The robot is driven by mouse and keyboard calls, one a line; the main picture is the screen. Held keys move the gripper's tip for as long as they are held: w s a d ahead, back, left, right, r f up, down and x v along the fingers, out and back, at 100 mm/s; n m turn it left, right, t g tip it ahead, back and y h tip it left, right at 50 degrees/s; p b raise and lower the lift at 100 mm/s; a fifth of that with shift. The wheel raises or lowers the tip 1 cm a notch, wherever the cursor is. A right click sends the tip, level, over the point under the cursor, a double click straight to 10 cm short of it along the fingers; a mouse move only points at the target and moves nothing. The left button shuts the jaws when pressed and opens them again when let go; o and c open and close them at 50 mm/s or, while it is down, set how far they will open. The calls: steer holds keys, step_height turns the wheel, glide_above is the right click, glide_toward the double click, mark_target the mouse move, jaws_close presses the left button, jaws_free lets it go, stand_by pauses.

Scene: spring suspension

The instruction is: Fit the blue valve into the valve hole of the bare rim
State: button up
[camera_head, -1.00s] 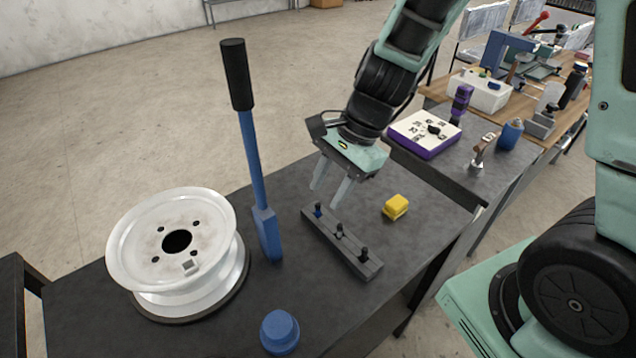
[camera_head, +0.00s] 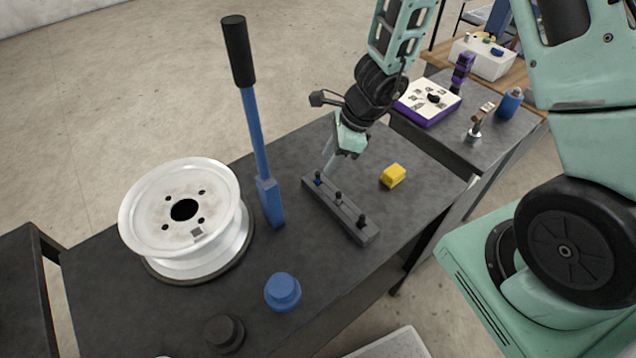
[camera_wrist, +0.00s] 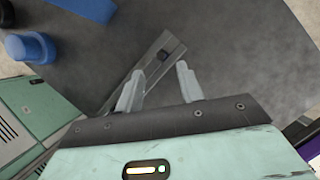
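The blue valve (camera_head: 318,181) stands upright in the far left end of a dark grey holder block (camera_head: 349,221), which also holds two dark valves. My gripper (camera_head: 328,170) is low over that end, its fingers close to the blue valve. In the wrist view my gripper (camera_wrist: 158,82) has its fingers apart with a visible gap. The holder block (camera_wrist: 150,62) runs slantwise below them, and one dark valve top (camera_wrist: 165,54) shows. I cannot tell whether a finger touches a valve. The white bare rim (camera_head: 150,207) sits at the left; its valve hole is not clearly distinguishable.
A blue lever with black grip (camera_head: 257,130) stands upright between rim and block. A blue cap (camera_head: 282,291) and black cap (camera_head: 224,333) are at the front. A yellow block (camera_head: 393,176) lies right of the holder. A purple-and-white box (camera_head: 428,102) is on the adjoining table.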

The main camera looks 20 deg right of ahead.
mark_target(318, 173)
steer(key=shift+w+a+x, duration=0.1)
steer(key=shift+x, duration=1.55)
steer(key=shift+w+a+x, duration=0.1)
steer(key=shift+a+x, duration=0.05)
steer(key=shift+x, duration=1.45)
steer(key=shift+r, duration=0.1)
jaws_close()
